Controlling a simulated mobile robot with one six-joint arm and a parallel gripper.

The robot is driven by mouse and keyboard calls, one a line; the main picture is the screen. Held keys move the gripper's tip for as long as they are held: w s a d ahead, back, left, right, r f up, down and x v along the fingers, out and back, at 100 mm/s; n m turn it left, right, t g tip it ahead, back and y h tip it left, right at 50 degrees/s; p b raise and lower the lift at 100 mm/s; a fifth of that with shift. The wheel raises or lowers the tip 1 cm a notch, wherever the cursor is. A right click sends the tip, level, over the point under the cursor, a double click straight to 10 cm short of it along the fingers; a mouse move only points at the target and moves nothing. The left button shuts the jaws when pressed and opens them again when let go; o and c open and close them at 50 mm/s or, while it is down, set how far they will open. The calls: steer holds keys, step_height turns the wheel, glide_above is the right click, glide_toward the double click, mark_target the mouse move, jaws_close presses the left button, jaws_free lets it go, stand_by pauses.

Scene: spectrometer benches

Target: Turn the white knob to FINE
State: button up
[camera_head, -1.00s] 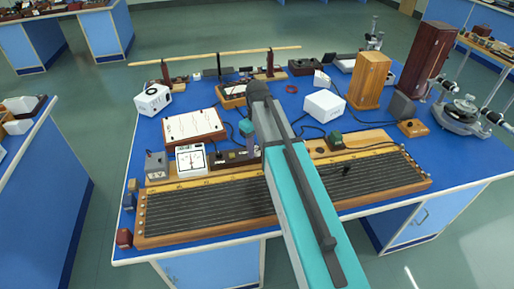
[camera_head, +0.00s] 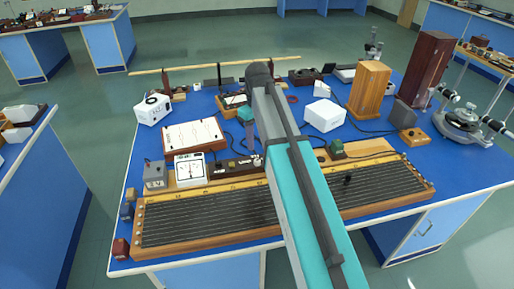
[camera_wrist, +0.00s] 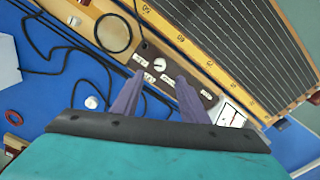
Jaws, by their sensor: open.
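A dark brown switch box (camera_head: 222,171) sits behind the long slatted wooden board, mostly left of my arm. In the wrist view the box (camera_wrist: 151,50) carries several pale labels, too small to read surely. A small white knob (camera_wrist: 160,64) is on it among the labels. My gripper (camera_wrist: 160,82) is open, its two purple-grey fingers apart and pointing at the box, with the knob roughly between the tips in the picture. Contact cannot be told.
The slatted board (camera_head: 200,215) fills the bench front. A white-faced meter (camera_head: 190,169) stands left of the box. A white box (camera_head: 324,115) and a wooden case (camera_head: 369,90) stand behind and right. Dark cables (camera_wrist: 65,45) lie near the gripper in the wrist view.

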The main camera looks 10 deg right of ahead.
steer(key=shift+r+b, duration=0.45)
steer(key=shift+r, duration=2.2)
steer(key=shift+s, duration=0.1)
